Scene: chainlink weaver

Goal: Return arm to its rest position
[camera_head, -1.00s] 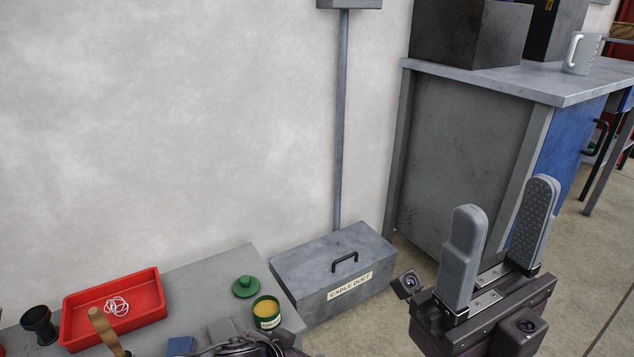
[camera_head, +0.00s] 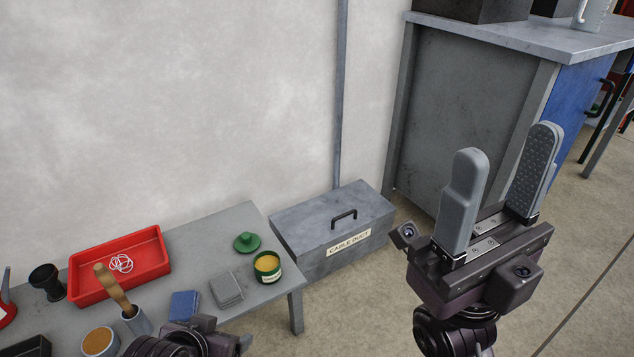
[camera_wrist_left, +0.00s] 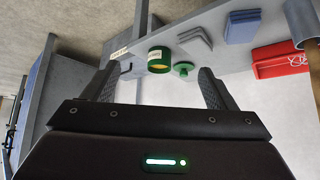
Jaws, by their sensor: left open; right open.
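My right gripper (camera_head: 506,140) stands upright at the right of the head view. Its two grey fingers are apart with nothing between them. My left gripper (camera_head: 205,338) is only partly in the head view, dark and at the bottom edge, in front of the low table. The left wrist view shows the left gripper (camera_wrist_left: 158,72) from behind, with its two fingers apart and nothing held between them. Beyond them a green tin (camera_wrist_left: 160,58) and its green lid (camera_wrist_left: 183,69) sit on the table.
The grey table (camera_head: 222,228) holds a red tray (camera_head: 155,262) with white loops, a blue block (camera_head: 184,304), grey pads (camera_head: 226,288), the green tin (camera_head: 267,268) and a wooden-handled tool (camera_head: 114,288). A cable duct box (camera_head: 330,240) stands beside it.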

